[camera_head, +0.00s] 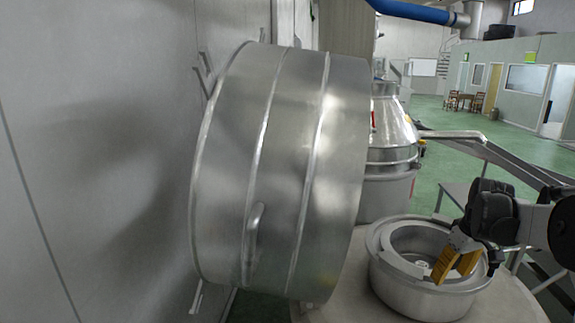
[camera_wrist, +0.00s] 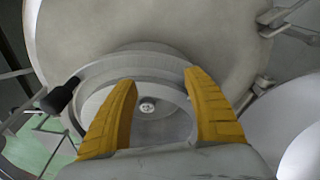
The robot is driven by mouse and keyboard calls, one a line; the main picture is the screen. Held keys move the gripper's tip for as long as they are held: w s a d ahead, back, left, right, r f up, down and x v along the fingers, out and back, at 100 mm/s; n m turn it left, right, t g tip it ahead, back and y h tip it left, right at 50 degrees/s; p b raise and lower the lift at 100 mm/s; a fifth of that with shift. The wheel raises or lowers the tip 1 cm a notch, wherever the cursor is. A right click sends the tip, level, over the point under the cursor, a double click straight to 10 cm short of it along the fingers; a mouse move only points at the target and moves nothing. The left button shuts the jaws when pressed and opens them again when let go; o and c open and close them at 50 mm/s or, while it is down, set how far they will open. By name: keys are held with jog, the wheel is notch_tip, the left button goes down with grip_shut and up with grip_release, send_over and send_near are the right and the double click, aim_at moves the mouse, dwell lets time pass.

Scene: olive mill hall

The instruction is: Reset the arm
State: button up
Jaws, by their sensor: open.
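My gripper (camera_head: 456,264) has yellow fingers and a dark wrist, and it comes in from the right side of the head view. It is over the round metal basin (camera_head: 412,290), with the fingers pointing down toward its inside. In the wrist view my gripper (camera_wrist: 161,108) is open, with a clear gap between the two fingers. The basin's inside and a small round fitting (camera_wrist: 147,106) at its bottom show between them. Nothing is held. I cannot tell whether the fingers touch the basin.
A large metal drum (camera_head: 285,170) stands left of the basin, close to a grey wall (camera_head: 90,150). A cone-topped metal vessel (camera_head: 390,150) stands behind the basin. A metal chute (camera_head: 500,158) slopes at the right. Green floor (camera_head: 440,125) is open farther back.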

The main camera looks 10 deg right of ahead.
jog(key=shift+t, duration=0.5)
jog(key=s+a+b, duration=0.1)
jog(key=a+b, duration=0.1)
jog(key=a, duration=0.1)
jog(key=a+f+b, duration=0.1)
jog(key=a, duration=0.1)
jog(key=s+a+f+b, duration=0.1)
jog(key=a+b, duration=0.1)
jog(key=a, duration=0.1)
jog(key=shift+s+a+b, duration=0.3)
jog(key=shift+a, duration=0.05)
jog(key=s+a+f+t+b, duration=0.2)
jog(key=s+a+f+b, duration=0.5)
jog(key=a+f+b, duration=0.2)
jog(key=s+a+f+m+t+b, duration=0.1)
jog(key=s+a+f+b, duration=0.7)
jog(key=a, duration=0.4)
jog(key=shift+s+f+m+t+b, duration=0.3)
jog(key=shift+f+t+b, duration=0.1)
jog(key=shift+f, duration=0.3)
